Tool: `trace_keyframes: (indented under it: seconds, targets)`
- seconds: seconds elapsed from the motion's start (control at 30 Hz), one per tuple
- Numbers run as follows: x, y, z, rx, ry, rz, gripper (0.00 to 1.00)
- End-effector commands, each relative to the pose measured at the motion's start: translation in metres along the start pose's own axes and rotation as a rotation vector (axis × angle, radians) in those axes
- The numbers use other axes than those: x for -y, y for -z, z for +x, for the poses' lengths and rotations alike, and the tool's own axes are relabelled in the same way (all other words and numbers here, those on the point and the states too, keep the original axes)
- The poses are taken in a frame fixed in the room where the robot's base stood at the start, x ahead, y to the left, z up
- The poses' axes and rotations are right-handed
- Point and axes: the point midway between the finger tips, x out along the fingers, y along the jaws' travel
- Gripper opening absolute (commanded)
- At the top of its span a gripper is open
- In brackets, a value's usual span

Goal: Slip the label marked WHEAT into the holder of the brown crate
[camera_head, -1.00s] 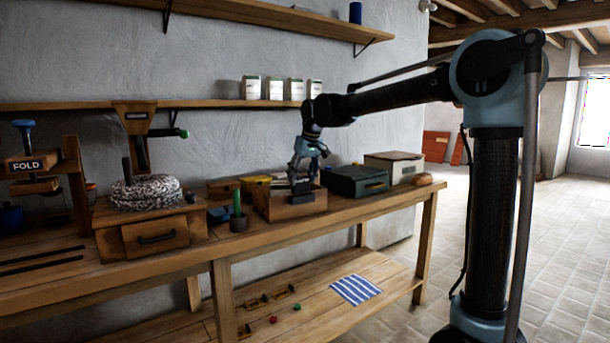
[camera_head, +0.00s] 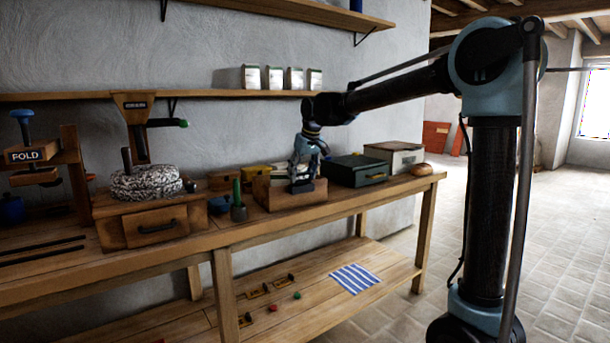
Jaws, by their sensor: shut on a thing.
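The brown crate (camera_head: 284,201) is an open wooden box on the workbench, right of the middle of its top. My gripper (camera_head: 302,187) points down at the crate's front side and covers part of it. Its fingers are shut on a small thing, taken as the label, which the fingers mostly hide. I cannot read WHEAT or any marking on it. The crate's holder is not visible behind the fingers. I cannot tell whether the label touches the crate.
A millstone unit (camera_head: 146,184) is farther left. Several tins (camera_head: 273,78) line the shelf.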

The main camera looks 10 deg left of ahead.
Motion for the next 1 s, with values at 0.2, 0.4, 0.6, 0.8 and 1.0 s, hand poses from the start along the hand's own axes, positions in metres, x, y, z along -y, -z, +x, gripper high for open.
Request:
trace_keyframes:
  seconds: [0.2, 0.4, 0.6, 0.8, 1.0]
  targets:
    - [0.000, 0.000, 0.000, 0.000, 0.000, 0.000, 0.34]
    - [0.000, 0.000, 0.000, 0.000, 0.000, 0.000, 0.81]
    - [0.000, 0.000, 0.000, 0.000, 0.000, 0.000, 0.81]
    - [0.000, 0.000, -0.007, 0.000, 0.000, 0.000, 0.81]
    - [0.000, 0.000, -0.037, 0.000, 0.000, 0.000, 0.81]
